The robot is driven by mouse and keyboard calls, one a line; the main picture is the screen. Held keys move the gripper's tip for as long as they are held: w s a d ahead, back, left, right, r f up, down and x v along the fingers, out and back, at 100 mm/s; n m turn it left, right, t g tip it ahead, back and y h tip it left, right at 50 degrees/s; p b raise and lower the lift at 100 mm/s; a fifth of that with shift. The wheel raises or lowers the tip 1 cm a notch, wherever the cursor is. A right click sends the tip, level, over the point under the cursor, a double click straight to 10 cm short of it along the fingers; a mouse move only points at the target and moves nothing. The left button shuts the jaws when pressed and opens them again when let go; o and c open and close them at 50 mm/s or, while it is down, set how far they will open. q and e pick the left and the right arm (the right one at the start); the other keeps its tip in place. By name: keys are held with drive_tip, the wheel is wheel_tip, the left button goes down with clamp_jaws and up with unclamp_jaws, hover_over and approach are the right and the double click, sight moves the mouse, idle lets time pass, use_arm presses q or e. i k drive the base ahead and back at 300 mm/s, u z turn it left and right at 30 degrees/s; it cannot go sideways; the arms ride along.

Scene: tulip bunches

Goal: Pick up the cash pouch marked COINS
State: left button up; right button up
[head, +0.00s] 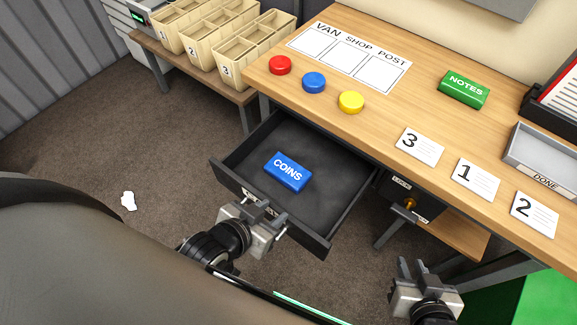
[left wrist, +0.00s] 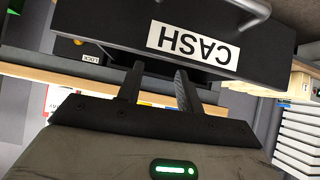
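The blue cash pouch marked COINS (head: 288,172) lies flat in the open dark drawer (head: 328,185), toward its left side. My left gripper (head: 262,214) is at the drawer's front, just outside and below the pouch in the head view. In the left wrist view its two fingers (left wrist: 160,88) stand apart with nothing visible between them, close to the drawer front labelled CASH (left wrist: 193,42); I cannot tell whether they touch it. My right gripper (head: 418,268) is low at the right, clear of the drawer, its fingers apart and empty.
On the wooden desk (head: 375,120) are a green NOTES pouch (head: 464,89), red, blue and yellow discs, numbered cards and a grey DONE tray (head: 541,158). A lock with a key (head: 408,203) is right of the drawer. Crates (head: 215,40) stand at back left.

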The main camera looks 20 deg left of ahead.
sight(283, 168)
drive_tip(key=z, duration=0.75)
drive_tip(key=k, duration=0.3)
drive_tip(key=u, duration=1.3)
drive_tip(key=i, duration=0.55)
drive_tip(key=z, duration=0.05)
drive_tip(key=k, duration=0.75)
